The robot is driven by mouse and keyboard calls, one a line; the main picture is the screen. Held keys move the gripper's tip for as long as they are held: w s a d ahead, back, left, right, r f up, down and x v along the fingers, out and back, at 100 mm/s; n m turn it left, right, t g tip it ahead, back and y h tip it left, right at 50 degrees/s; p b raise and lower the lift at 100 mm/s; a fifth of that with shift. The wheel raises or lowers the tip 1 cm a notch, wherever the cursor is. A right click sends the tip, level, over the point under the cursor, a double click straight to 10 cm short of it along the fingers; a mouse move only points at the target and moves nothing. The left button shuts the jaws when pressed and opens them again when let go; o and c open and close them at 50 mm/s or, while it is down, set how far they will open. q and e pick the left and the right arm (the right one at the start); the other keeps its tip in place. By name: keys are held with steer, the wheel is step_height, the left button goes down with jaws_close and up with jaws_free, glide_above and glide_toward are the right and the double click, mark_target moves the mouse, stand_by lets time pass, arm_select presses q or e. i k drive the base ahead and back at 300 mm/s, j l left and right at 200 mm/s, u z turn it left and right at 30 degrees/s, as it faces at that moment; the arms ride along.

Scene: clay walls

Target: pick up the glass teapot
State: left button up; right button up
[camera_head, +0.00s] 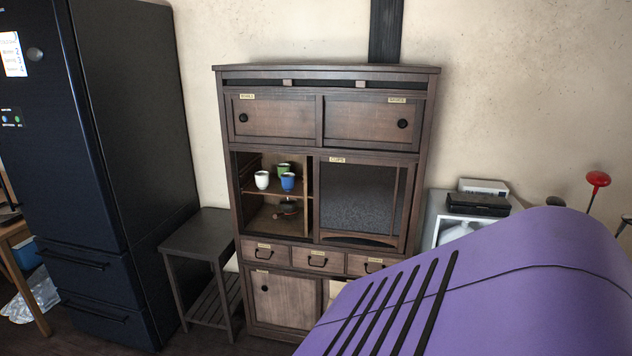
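I cannot clearly make out a glass teapot. A small dark, rounded object (287,207) sits on the lower shelf of the cabinet's open left compartment; it is too small and dim to tell what it is. The dark wooden cabinet (272,80) stands against the wall in the middle of the view. Its sliding panel with dark glass (358,195) covers the right compartment, and what lies behind it is hidden. Neither of my grippers shows.
A white cup (262,180), a green cup (284,169) and a blue cup (287,182) stand on the shelf above. A dark refrigerator (150,120) and low side table (205,232) are left. A black box (478,204) is right. The lower right is blocked close up.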

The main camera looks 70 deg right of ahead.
mark_target(286, 212)
steer(key=z, duration=1.9)
